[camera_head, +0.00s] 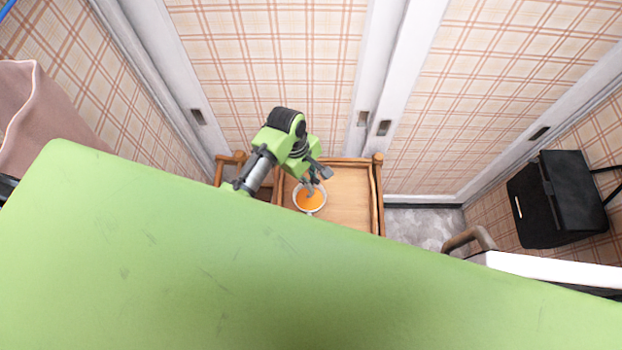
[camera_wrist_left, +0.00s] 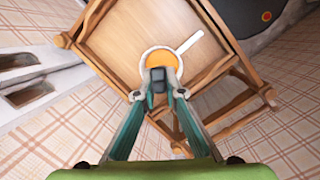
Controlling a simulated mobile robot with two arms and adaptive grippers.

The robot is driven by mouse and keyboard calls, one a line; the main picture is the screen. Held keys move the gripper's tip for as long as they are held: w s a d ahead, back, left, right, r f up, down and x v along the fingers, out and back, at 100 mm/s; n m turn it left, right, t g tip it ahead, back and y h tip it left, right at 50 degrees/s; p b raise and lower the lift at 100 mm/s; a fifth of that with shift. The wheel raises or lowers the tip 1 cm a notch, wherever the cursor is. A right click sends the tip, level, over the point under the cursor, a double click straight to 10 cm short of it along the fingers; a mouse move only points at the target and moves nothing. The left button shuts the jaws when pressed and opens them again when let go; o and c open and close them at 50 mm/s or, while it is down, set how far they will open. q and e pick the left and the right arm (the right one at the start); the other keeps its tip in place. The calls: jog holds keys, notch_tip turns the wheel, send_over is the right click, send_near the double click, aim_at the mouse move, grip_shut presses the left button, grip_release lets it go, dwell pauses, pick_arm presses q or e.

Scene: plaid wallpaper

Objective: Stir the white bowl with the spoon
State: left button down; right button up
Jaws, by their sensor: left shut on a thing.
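The white bowl (camera_head: 322,205) holds an orange content and sits on the wooden stand. It also shows in the left wrist view (camera_wrist_left: 143,61), with a white handle-like bar reaching from its rim to the upper right. My left gripper (camera_head: 314,186) is over the bowl's far edge, pointing down. In the left wrist view the fingers (camera_wrist_left: 158,94) are shut on a dark grey piece (camera_wrist_left: 158,75), seen end-on, which looks like the spoon's handle. It overlaps the orange content. The spoon's lower end is hidden, so I cannot tell how deep it sits. My right gripper is not in view.
The wooden stand (camera_head: 352,195) has raised rails and corner posts around a mostly bare top. A black box-shaped thing (camera_head: 557,200) is at the right wall. A pinkish-brown thing (camera_head: 45,120) is at the left. My green body hides the front.

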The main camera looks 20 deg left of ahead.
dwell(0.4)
pick_arm(q)
jog(key=shift+d+v, duration=0.2)
jog(key=shift+v, duration=0.6)
jog(key=shift+d+v, duration=0.15)
jog(key=shift+v, duration=0.65)
jog(key=shift+d+v, duration=0.2)
jog(key=shift+v, duration=0.65)
jog(key=shift+r, duration=0.1)
